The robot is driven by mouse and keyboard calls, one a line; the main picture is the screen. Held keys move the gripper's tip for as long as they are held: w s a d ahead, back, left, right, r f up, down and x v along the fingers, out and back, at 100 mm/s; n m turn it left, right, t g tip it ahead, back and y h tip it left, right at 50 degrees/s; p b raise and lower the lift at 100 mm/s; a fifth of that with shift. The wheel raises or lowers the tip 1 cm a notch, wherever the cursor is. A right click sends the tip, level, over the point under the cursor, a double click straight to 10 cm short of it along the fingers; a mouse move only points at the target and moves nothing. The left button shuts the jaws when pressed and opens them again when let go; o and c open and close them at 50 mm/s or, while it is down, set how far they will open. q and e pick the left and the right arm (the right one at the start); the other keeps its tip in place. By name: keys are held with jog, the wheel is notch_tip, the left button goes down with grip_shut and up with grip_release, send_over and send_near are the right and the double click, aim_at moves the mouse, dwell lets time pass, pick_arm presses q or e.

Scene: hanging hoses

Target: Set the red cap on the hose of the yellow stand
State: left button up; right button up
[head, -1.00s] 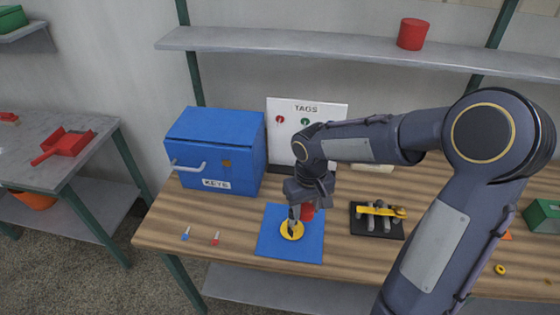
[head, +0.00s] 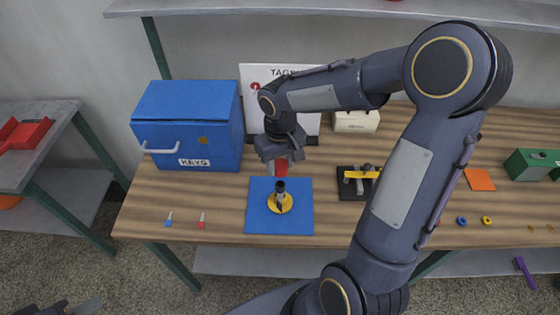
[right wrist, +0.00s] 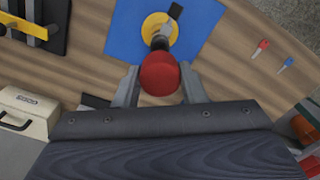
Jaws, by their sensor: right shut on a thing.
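The red cap (head: 282,168) is held between the fingers of my right gripper (head: 281,162), just behind the yellow stand in the head view. In the right wrist view the red cap (right wrist: 160,75) sits between the two fingertips. The yellow stand (head: 286,206) is on the blue mat (head: 256,218). Its short grey hose with a dark top (head: 280,187) stands up from it. In the right wrist view the cap partly covers the near end of the hose (right wrist: 159,43), and I cannot tell whether they touch. A dark part at the bottom left may be my left gripper (head: 68,307).
The blue keys box (head: 188,115) stands left of the mat. The tags board (head: 250,85) is behind. A black rack with a yellow bar (head: 354,175) is to the right.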

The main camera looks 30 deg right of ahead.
aim_at(280, 184)
jog(key=shift+f+b, duration=1.8)
jog(key=shift+f, duration=0.6)
jog(key=shift+f+b, duration=0.15)
jog(key=shift+b, duration=0.2)
jog(key=shift+f, duration=0.35)
jog(key=shift+f+b, duration=1.35)
jog(key=shift+b, duration=0.1)
jog(key=o, duration=1)
jog(key=shift+r, duration=0.1)
jog(key=shift+r, duration=0.1)
notch_tip(280, 184, up, 8)
jog(key=shift+f, duration=0.2)
jog(key=shift+s, duration=0.1)
